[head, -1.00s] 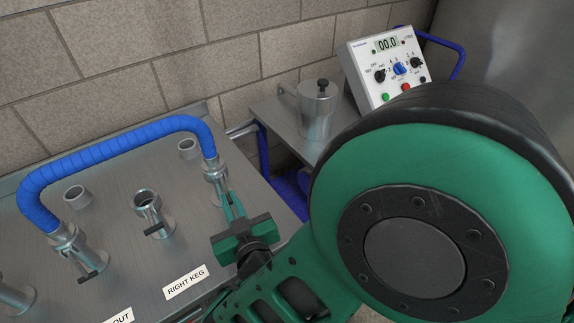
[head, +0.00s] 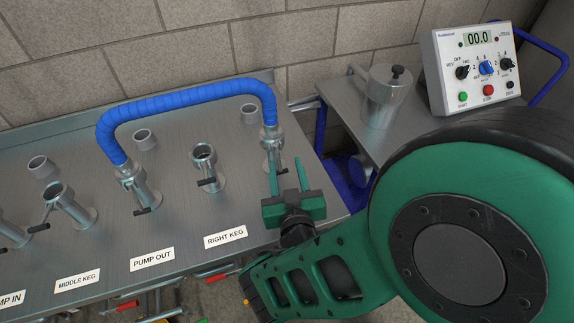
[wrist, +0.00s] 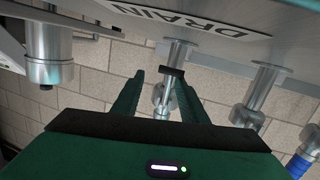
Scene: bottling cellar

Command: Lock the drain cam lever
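The drain fitting (head: 272,150) is a metal coupling at the right end of the steel panel, with one end of a blue hose (head: 190,97) on it. The DRAIN label (wrist: 195,18) shows upside down in the wrist view; my gripper appears to hide it in the head view. The drain cam lever (wrist: 172,71) shows a dark handle close to my fingertips in the wrist view. My gripper (head: 286,164) is open and empty, its green fingers pointing at the drain fitting. In the wrist view its fingertips (wrist: 160,76) stand either side of the handle; I cannot tell whether they touch it.
The pump-out fitting (head: 132,180) holds the hose's other end. The right-keg fitting (head: 204,157) stands between, with its own lever. A side table with a metal pot (head: 388,95) and a control box (head: 480,68) stand right. A brick wall (head: 200,45) is behind.

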